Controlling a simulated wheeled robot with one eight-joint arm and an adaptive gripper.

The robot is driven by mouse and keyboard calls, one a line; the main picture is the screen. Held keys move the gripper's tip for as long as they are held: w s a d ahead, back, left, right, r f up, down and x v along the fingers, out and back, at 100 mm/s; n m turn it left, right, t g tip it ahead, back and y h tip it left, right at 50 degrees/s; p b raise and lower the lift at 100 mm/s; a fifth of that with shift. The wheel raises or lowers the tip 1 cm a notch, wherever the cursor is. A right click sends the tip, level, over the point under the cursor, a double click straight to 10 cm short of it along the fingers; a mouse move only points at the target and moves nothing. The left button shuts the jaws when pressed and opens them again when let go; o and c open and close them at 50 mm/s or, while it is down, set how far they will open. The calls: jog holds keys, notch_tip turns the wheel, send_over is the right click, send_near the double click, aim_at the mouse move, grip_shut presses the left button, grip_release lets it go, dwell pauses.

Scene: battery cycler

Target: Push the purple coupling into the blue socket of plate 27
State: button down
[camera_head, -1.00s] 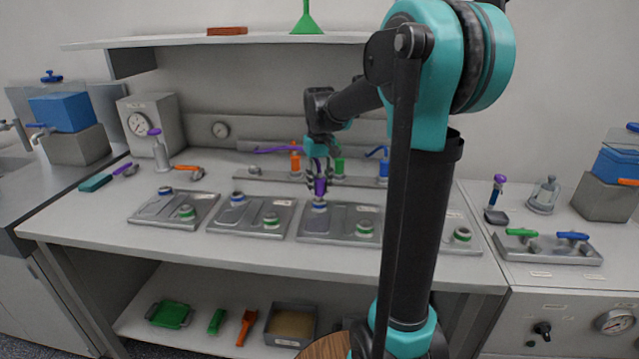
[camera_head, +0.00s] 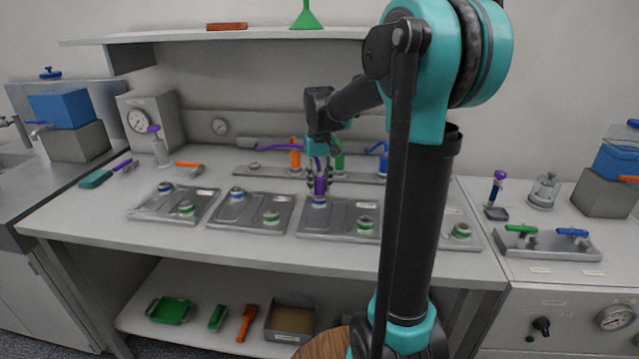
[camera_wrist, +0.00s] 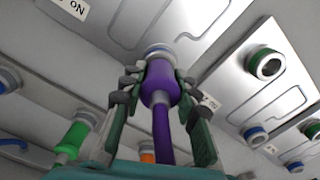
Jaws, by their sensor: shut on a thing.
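The purple coupling (camera_head: 320,184) is held upright in my gripper (camera_head: 319,188), over the blue-ringed socket (camera_head: 318,201) of the third plate from the left. In the wrist view the purple coupling (camera_wrist: 159,88) sits between my gripper's fingers (camera_wrist: 158,92), with its end at the blue-ringed socket (camera_wrist: 157,49). I cannot tell how deep it sits. The third plate (camera_head: 340,228) also has a green-ringed socket (camera_head: 364,223). No number 27 is readable. A purple hose (camera_head: 275,147) runs left from the coupling's area at the back.
Similar plates stand left (camera_head: 250,211) and right (camera_head: 462,238). Behind, a rail (camera_head: 270,171) holds orange (camera_head: 295,152), green (camera_head: 339,160) and blue couplings (camera_head: 383,160). The bench front (camera_head: 250,250) is clear. My arm hides part of the right side.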

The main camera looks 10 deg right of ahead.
jog(key=shift+f, duration=0.5)
jog(key=c, duration=0.6)
grip_release()
jog(key=shift+c, duration=0.2)
jog(key=shift+r, duration=0.1)
